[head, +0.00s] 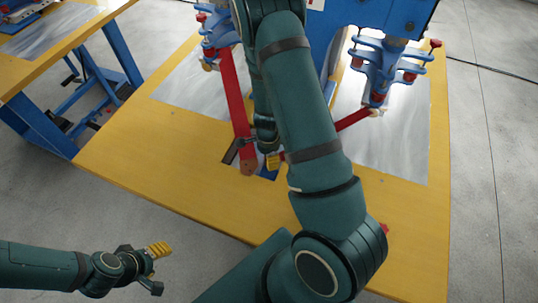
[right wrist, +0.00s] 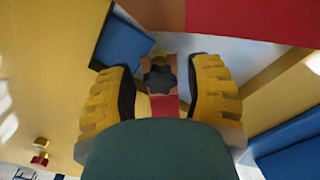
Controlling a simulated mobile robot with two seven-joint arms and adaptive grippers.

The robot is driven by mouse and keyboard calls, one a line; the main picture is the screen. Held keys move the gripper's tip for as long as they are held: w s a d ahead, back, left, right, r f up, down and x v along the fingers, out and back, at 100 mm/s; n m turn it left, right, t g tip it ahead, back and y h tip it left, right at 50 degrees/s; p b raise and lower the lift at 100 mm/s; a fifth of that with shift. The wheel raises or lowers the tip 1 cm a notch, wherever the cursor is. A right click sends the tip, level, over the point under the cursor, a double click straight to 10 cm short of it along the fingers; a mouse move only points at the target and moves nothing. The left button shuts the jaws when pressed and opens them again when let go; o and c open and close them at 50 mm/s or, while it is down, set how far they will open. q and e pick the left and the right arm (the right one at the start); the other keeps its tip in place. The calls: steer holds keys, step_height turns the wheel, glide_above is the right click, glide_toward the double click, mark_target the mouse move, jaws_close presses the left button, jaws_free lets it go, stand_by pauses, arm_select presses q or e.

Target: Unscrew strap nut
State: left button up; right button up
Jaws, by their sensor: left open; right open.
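The strap nut (right wrist: 159,76), a dark star-shaped knob, shows in the right wrist view on a brownish and red piece. My right gripper (right wrist: 160,90) is open, with one yellow-padded finger on each side of the knob and visible gaps between. In the head view my own right arm covers most of this gripper; a yellow pad (head: 272,161) shows near the red bars. The nut cannot be made out there. My left gripper (head: 156,268) is open and empty at lower left, beyond the table's front edge, over the floor.
A long red bar (head: 236,105) reaches down over the yellow table (head: 150,150) from the blue machine (head: 390,18). Blue clamp heads with red parts (head: 383,70) hang over grey metal plates (head: 400,140). Another yellow table (head: 70,28) stands at upper left. The table's front left is clear.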

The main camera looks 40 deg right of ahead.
jaws_close()
steer(key=n, duration=0.6)
steer(key=shift+n+b, duration=0.35)
steer(key=shift+n, duration=0.05)
steer(key=n, duration=0.5)
steer(key=shift+r+p, duration=1.9)
steer(key=shift+r, duration=0.65)
